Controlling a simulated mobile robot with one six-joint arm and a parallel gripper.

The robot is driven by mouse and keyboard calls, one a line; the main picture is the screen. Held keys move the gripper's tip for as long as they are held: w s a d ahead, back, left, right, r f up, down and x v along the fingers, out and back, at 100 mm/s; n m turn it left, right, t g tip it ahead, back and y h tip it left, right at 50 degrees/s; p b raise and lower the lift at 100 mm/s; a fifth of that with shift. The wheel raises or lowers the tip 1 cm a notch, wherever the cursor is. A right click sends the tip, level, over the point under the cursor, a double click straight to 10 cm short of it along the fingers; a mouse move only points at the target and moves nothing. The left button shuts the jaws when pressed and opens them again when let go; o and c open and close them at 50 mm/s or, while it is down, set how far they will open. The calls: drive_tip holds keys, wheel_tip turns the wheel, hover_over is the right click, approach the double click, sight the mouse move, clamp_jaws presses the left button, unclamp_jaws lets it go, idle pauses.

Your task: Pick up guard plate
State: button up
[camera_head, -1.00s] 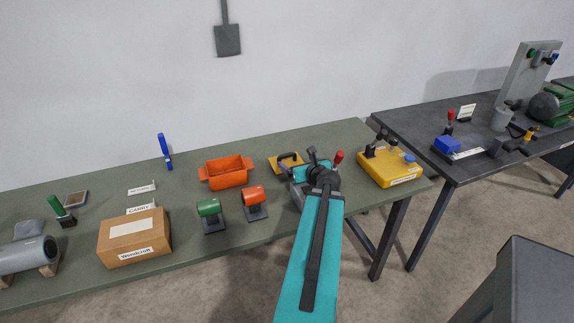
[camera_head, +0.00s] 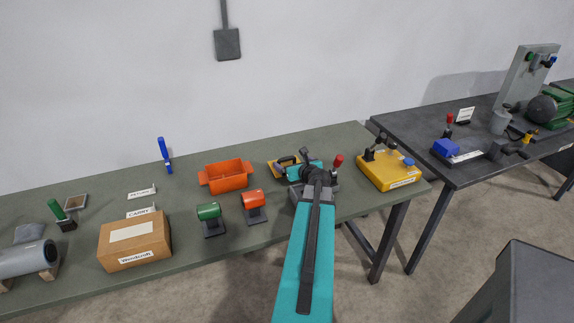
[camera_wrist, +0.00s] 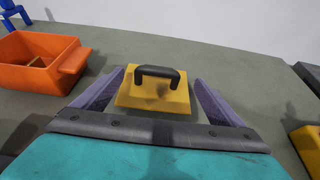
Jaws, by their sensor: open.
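The guard plate (camera_wrist: 152,101) is a yellow plate with a black arched handle (camera_wrist: 157,72), lying flat on the green-grey table. In the wrist view it sits ahead of my gripper (camera_wrist: 160,88), in the gap between the two spread purple fingers. The fingers look open and empty, and the handle stands beyond their tips. In the head view the plate (camera_head: 275,166) is partly hidden behind my gripper (camera_head: 290,168), which is low over the table near it.
An orange bin (camera_head: 227,176) stands just left of the plate. A yellow box with knobs (camera_head: 388,169) is to the right. Green (camera_head: 209,211) and orange (camera_head: 253,199) rollers on stands and a cardboard box (camera_head: 134,240) lie nearer the front edge. A dark table (camera_head: 480,165) adjoins at right.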

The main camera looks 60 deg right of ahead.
sight(288, 159)
drive_tip(key=shift+p+x, duration=0.55)
drive_tip(key=shift+x, duration=0.6)
drive_tip(key=shift+p+x, duration=0.35)
drive_tip(key=shift+x, duration=1.15)
drive_tip(key=shift+w+a, duration=0.1)
drive_tip(key=shift+a, duration=0.05)
drive_tip(key=shift+r, duration=0.1)
drive_tip(key=c, duration=1.4)
drive_tip(key=shift+r, duration=0.15)
drive_tip(key=shift+r, duration=4.85)
